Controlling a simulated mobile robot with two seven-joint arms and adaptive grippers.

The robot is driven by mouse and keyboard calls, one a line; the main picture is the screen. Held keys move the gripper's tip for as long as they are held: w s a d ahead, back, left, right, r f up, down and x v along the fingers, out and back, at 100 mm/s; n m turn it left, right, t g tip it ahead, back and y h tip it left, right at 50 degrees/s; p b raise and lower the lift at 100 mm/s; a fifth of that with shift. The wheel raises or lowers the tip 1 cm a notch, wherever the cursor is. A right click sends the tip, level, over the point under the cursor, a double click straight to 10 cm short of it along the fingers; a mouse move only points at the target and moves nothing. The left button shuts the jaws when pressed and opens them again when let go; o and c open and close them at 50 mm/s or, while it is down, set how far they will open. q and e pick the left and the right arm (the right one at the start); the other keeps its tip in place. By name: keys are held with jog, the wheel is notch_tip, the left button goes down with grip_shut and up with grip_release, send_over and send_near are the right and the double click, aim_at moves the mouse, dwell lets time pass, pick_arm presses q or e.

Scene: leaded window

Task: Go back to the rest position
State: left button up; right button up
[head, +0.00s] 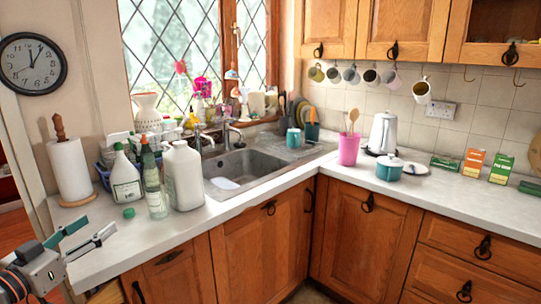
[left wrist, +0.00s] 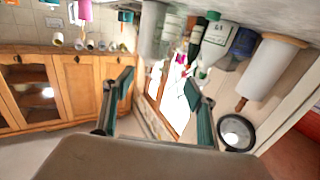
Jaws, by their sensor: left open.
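My left gripper (head: 93,228) shows at the lower left of the head view, in front of the counter's left end. Its two fingers are spread apart with nothing between them. In the left wrist view both green-padded fingers of the left gripper (left wrist: 158,92) also show apart and empty; that view is turned upside down. My right gripper is in neither view.
White bottles (head: 183,176), a clear spray bottle (head: 154,190) and a green cap (head: 129,213) stand on the counter (head: 215,212) near the gripper. A paper towel roll (head: 69,170) is behind it. The sink (head: 240,170) is farther right.

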pick_arm(q)
jog(key=s+d+f+m+g+y, duration=0.1)
jog(key=s+d+f+g, duration=0.15)
jog(key=f, duration=0.45)
jog(key=s+d+f+m+g+y, duration=0.1)
jog(key=s+d+f, duration=0.1)
jog(key=s+f, duration=0.35)
jog(key=s+d+f+m+g+y, duration=0.1)
jog(key=d+f+g, duration=0.1)
jog(key=f, duration=0.6)
jog(key=s+d+f+m+g+y, duration=0.1)
jog(key=s+f+g+y, duration=0.25)
jog(key=s, duration=0.45)
jog(key=s+d+f+m+g+y, duration=0.1)
jog(key=s+f+g+y, duration=0.1)
jog(key=s+f, duration=0.45)
jog(key=d+f+n+t+h, duration=0.1)
jog(key=d+f+t+h, duration=0.1)
jog(key=d+f+h, duration=0.2)
jog(key=d+f+n+t+h, duration=0.2)
jog(key=d+f, duration=0.6)
jog(key=d, duration=0.4)
jog(key=shift+d+h, duration=0.25)
jog(key=shift+h, duration=0.6)
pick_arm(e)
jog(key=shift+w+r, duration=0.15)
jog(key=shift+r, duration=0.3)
